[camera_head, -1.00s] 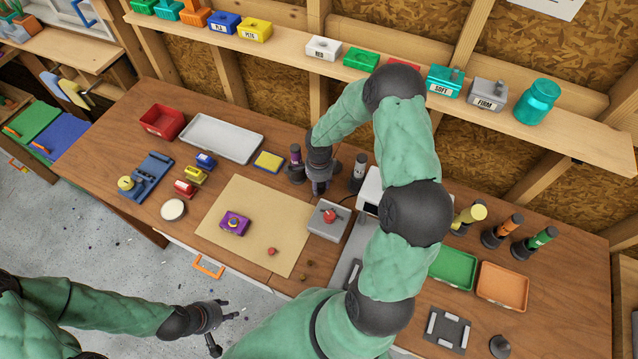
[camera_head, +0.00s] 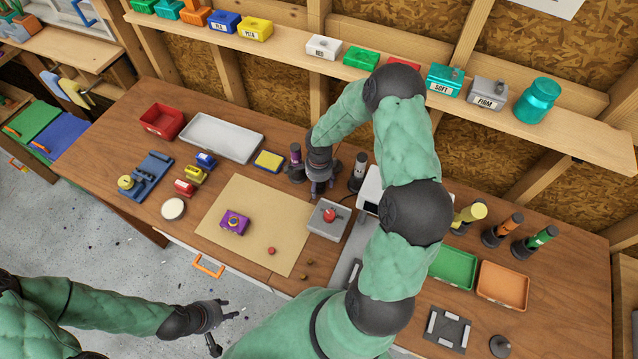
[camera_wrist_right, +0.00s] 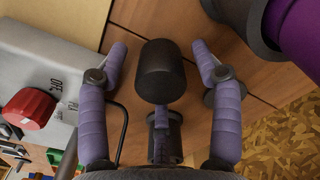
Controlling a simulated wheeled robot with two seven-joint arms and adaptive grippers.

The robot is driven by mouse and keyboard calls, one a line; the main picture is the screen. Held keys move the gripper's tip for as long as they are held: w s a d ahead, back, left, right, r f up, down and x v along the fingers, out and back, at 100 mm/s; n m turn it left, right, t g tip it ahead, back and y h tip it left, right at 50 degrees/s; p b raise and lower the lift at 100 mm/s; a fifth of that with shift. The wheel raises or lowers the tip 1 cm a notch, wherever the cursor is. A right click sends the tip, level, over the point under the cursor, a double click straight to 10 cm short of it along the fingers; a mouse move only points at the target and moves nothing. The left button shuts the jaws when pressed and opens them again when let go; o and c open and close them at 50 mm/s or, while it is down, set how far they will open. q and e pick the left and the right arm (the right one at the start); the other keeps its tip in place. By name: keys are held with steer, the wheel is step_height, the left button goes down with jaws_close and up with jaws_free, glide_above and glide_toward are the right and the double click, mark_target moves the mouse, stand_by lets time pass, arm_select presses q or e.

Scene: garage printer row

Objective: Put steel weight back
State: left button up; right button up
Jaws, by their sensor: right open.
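A dark grey cylinder (camera_wrist_right: 160,70), which looks like the steel weight, is between the spread fingers of my right gripper (camera_wrist_right: 161,58) in the right wrist view. A gap shows on each side of it, so the fingers are open around it and not gripping. In the head view my right gripper (camera_head: 317,190) points down at the bench behind the grey box with a red knob (camera_head: 327,222), and hides the cylinder. My left gripper (camera_head: 227,330) is open and empty, low in front of the bench.
A purple-handled tool (camera_head: 296,153) and a grey tool (camera_head: 359,170) stand close beside my right gripper. A dark knobbed disc (camera_head: 500,346) and a grey square pad (camera_head: 447,330) are at front right. Green (camera_head: 453,268) and orange (camera_head: 503,286) trays lie right.

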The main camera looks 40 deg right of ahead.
step_height(320, 180, up, 12)
stand_by(0.5)
stand_by(0.5)
